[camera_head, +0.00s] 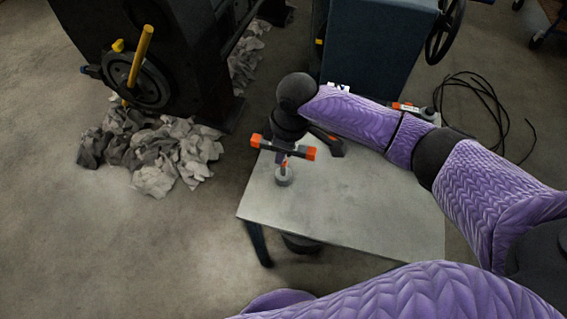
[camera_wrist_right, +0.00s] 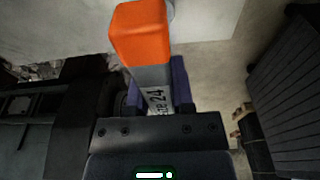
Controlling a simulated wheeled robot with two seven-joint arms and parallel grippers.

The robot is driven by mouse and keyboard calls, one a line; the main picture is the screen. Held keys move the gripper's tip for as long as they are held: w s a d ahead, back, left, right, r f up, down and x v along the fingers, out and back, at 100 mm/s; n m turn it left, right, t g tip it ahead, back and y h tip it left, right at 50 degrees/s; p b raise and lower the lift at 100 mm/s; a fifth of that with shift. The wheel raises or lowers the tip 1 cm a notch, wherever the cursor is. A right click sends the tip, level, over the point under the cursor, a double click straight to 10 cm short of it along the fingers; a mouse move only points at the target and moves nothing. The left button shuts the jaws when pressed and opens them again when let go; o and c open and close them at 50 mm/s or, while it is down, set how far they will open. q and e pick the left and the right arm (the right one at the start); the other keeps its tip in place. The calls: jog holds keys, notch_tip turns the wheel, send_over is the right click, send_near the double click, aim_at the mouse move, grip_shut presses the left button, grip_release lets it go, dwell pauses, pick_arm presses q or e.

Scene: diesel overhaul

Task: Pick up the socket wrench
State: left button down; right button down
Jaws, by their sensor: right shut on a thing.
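The socket wrench (camera_head: 309,153) has a dark crossbar with orange ends, and a short stem leads down to a round grey socket (camera_head: 283,177). My right gripper (camera_head: 284,147) is above the table, shut on the middle of the crossbar from above. I cannot tell whether the socket touches the table. My left gripper is not in view.
The pale table (camera_head: 350,205) is mostly bare. Another dark tool with an orange tip (camera_head: 330,143) lies behind the wrench, partly hidden by my arm. Crumpled rags (camera_head: 160,155) lie left by the dark machine (camera_head: 165,60). A blue cabinet (camera_head: 375,45) stands behind; cables (camera_head: 490,95) lie right.

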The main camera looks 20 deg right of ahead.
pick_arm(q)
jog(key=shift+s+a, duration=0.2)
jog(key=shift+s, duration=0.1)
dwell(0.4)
